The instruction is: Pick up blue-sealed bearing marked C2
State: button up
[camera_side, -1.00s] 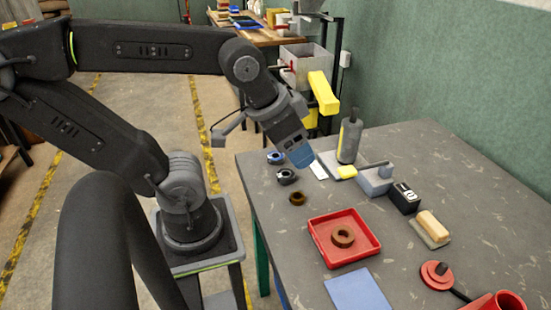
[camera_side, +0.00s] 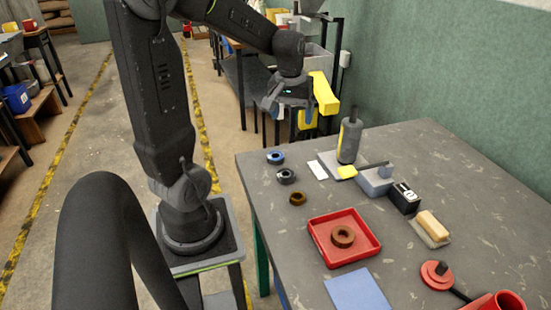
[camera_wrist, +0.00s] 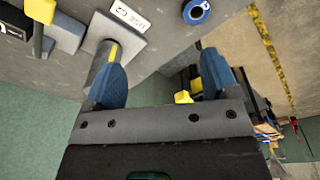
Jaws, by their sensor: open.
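The blue-sealed bearing (camera_side: 276,157) lies flat near the far left edge of the table, the farthest of three rings in a row. It also shows at the top of the wrist view (camera_wrist: 197,11); no mark on it can be read. My gripper (camera_side: 290,112) is raised beyond the table's far edge, well apart from the bearing. Its blue fingers stand wide apart with nothing between them in the wrist view (camera_wrist: 163,78). A white card (camera_wrist: 130,16) reads "USE C2".
A dark-sealed bearing (camera_side: 286,176) and a brown ring (camera_side: 297,198) lie nearby. A red tray (camera_side: 372,252) holds another brown ring (camera_side: 343,237). An upright grey tool (camera_side: 349,140) stands right of the bearing. Yellow and grey blocks and a labelled black box (camera_side: 404,198) extend rightward.

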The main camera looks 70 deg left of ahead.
aim_at(276, 154)
jog(key=s+a+f+n+g, duration=0.1)
jog(key=s+a+f+n, duration=0.2)
jog(key=a, duration=0.5)
jog(key=shift+h, duration=0.4)
jog(key=f, duration=0.5)
jog(key=w+f, duration=0.1)
jog(key=f, duration=0.8)
jog(key=shift+w+d+f, duration=0.15)
jog(key=shift+f, duration=0.25)
jog(key=shift+c, duration=0.5)
